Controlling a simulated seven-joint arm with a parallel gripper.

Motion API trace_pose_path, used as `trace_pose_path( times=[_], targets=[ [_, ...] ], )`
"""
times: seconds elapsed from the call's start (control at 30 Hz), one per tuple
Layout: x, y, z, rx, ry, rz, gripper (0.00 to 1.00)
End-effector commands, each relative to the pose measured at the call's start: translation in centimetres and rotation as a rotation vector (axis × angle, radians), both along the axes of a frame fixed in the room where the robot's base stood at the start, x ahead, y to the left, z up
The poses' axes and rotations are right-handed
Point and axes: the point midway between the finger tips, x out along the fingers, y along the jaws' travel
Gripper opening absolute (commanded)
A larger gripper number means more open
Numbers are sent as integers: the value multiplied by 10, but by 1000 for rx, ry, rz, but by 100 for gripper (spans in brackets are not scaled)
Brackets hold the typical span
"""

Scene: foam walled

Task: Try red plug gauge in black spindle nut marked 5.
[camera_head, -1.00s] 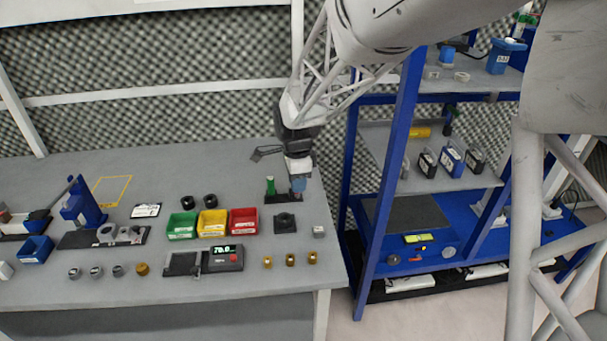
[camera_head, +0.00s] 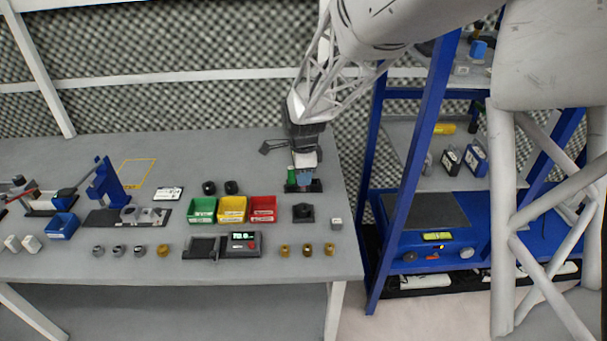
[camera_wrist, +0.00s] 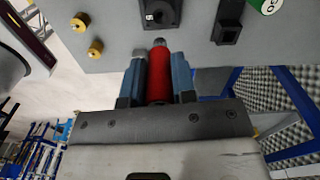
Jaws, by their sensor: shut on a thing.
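The red plug gauge (camera_wrist: 160,74) is between the two blue fingers of my gripper (camera_wrist: 160,52) in the wrist view, its grey tip pointing to the bench. My gripper also shows in the head view (camera_head: 304,180), in front of the gauge stand; the red gauge cannot be made out there. A black square-flanged piece with a round centre, apparently the spindle nut (camera_head: 303,211), lies on the bench in front of the stand. In the wrist view this nut (camera_wrist: 160,12) lies just beyond the gauge tip, apart from it; its small white mark is too small to read surely.
The black stand (camera_head: 317,186) holds a green gauge (camera_head: 291,175). Green (camera_head: 202,211), yellow (camera_head: 232,210) and red (camera_head: 263,210) bins stand left of the nut. Several brass pieces (camera_head: 306,250) lie in front, and a small grey block (camera_head: 336,224) to the right.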

Motion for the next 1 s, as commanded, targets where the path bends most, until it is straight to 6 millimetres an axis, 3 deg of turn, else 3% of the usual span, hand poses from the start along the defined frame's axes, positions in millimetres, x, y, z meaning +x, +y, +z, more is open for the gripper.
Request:
trace_pose_path(
  times=[1.0],
  targets=[
    [0, 0, -54, 0, 0, 0, 0]
  ],
)
